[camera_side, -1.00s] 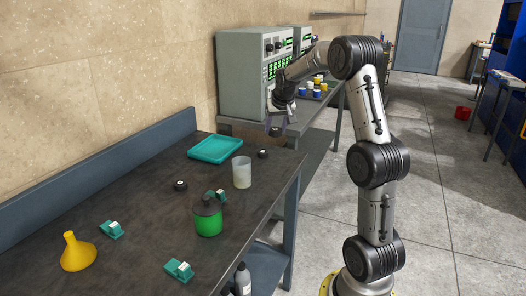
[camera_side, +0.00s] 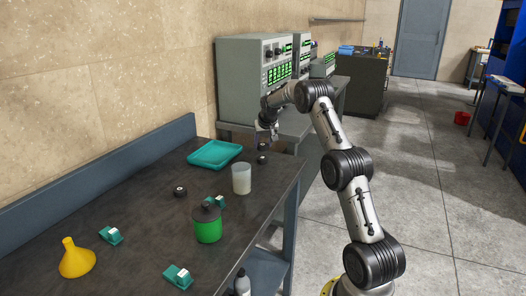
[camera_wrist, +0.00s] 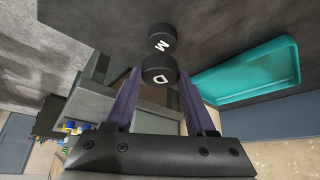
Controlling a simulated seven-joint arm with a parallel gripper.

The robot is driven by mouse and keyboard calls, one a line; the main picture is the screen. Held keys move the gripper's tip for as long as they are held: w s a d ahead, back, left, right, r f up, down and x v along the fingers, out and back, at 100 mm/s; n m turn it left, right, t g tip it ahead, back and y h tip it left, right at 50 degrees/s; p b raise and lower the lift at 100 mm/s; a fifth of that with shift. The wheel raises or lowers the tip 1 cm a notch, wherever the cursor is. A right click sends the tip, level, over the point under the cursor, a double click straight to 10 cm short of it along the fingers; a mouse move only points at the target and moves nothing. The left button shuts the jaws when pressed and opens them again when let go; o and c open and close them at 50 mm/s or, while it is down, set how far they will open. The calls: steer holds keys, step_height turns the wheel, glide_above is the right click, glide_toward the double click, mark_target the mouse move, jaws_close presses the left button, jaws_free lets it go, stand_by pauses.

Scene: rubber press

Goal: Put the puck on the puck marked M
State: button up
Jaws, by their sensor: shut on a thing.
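My gripper (camera_side: 265,145) is shut on a black puck marked D (camera_wrist: 159,72), held between the purple fingertips in the wrist view. The black puck marked M (camera_wrist: 161,38) shows just beyond it in the wrist view. In the side view a black puck (camera_side: 262,160) stands on the dark bench right below my gripper and appears to be the one marked M. The held puck is dark and small in the side view, and I cannot tell the exact gap between the two.
A teal tray (camera_side: 214,154) lies left of my gripper. A translucent beaker (camera_side: 241,179), a green container with a black top (camera_side: 207,224) and another black puck (camera_side: 180,191) stand nearer the camera. Small teal blocks (camera_side: 178,277) and a yellow funnel (camera_side: 76,260) are at the front.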

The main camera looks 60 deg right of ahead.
mark_target(264, 146)
steer(key=shift+f, duration=1.7)
steer(key=shift+f, duration=0.1)
steer(key=o, duration=1.3)
steer(key=shift+f, duration=0.1)
steer(key=shift+o, duration=0.2)
